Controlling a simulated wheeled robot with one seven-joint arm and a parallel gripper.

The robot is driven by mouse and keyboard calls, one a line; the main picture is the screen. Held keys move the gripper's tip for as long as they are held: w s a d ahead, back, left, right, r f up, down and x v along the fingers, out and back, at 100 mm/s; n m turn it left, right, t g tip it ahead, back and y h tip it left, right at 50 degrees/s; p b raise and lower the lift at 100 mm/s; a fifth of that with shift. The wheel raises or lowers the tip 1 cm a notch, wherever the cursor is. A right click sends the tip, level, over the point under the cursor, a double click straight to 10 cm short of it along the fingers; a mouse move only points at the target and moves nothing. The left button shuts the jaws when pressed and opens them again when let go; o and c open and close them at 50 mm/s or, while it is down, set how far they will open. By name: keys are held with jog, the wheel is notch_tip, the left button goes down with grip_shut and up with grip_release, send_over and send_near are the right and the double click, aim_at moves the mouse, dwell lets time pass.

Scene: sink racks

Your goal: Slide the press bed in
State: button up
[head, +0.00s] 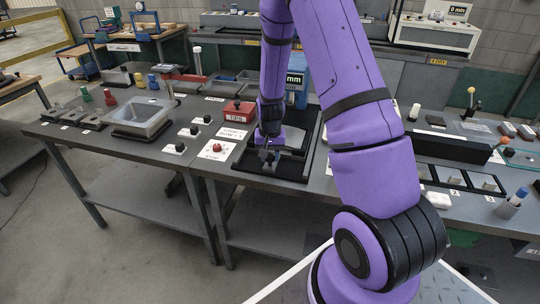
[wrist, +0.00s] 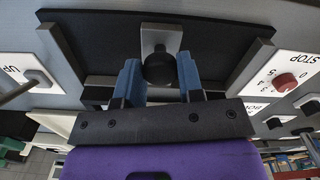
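The press bed is a grey plate (head: 291,141) in a black frame below the blue press (head: 297,84) in the head view. A grey bracket (wrist: 161,36) with a round black knob (wrist: 160,69) is at its near side, large in the wrist view. My gripper (head: 268,156) points down at the bed's front. My arm hides part of the bed and press in the head view.
A red stop knob (head: 217,147) and several black-knobbed control plates stand left of the bed. A red tips box (head: 239,111) is close to its left. A grey bin (head: 141,118) is farther left. A long black block (head: 448,146) lies to the right.

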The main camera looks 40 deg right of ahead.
grip_shut()
jog(key=w+d, duration=0.4)
jog(key=d, duration=0.1)
jog(key=w+d, duration=0.3)
jog(key=d, duration=0.2)
jog(key=w+d, duration=0.4)
jog(key=d, duration=0.1)
jog(key=shift+w, duration=0.35)
jog(key=shift+w+d+r, duration=0.1)
jog(key=shift+w+d, duration=0.05)
jog(key=shift+d, duration=0.05)
jog(key=o, duration=1)
grip_release()
jog(key=shift+c, duration=0.2)
notch_tip(320, 180, up, 11)
